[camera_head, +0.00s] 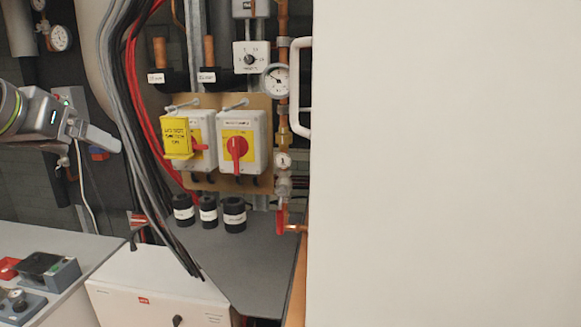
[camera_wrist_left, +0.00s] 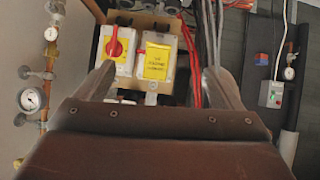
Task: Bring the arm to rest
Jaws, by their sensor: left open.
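My left gripper (camera_head: 97,133) comes in from the left edge in the head view, in front of the wall and left of the cables. In the left wrist view my left gripper (camera_wrist_left: 160,70) has its two fingers spread wide, with nothing held between them. Beyond the fingers is a switch box with a yellow tag (camera_head: 177,138) on it; the tag also shows in the wrist view (camera_wrist_left: 155,64). Beside it is a second switch box (camera_head: 241,141) with a red handle, seen in the wrist view too (camera_wrist_left: 117,45). My right gripper is not in view.
Grey, black and red cables (camera_head: 137,130) hang between the gripper and the switch boxes. A large white panel (camera_head: 445,165) fills the right side. A white box (camera_head: 150,290) and a grey worktop (camera_head: 60,245) stand below. Black cylinders (camera_head: 208,212) stand under the switches.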

